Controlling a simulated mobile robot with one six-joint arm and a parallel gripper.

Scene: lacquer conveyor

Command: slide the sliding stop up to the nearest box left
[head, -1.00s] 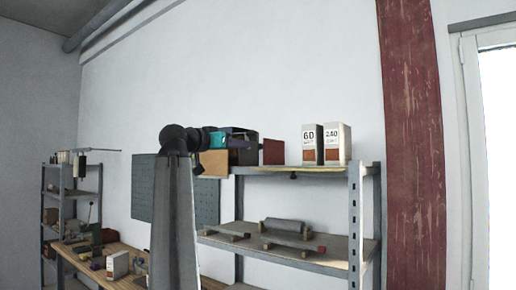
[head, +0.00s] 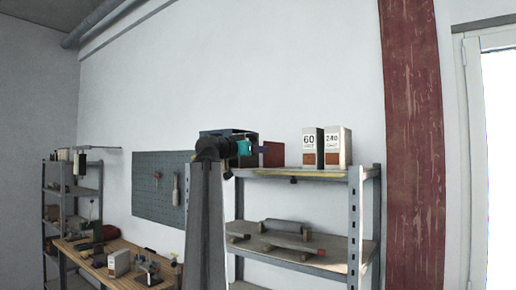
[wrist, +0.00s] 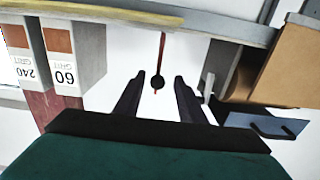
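The sliding stop looks to be the dark red upright plate (head: 273,154) on the top shelf, between the white boxes and the dark blue box. The upside-down wrist view shows it edge-on as a thin red strip (wrist: 162,50) with a black knob (wrist: 157,82). My gripper (wrist: 160,80) is open, with the knob between its fingers in that view; contact is not visible. To the picture left of the stop stands the dark blue box (head: 230,134), partly behind my arm. A brown box (wrist: 288,65) shows on the same side in the wrist view.
White boxes marked 60 (head: 312,148) and 240 (head: 338,148) stand right of the stop. The top shelf (head: 305,173) has a yellow front strip. Bars lie on the lower shelf (head: 290,250). A workbench (head: 135,275) with tools is at lower left.

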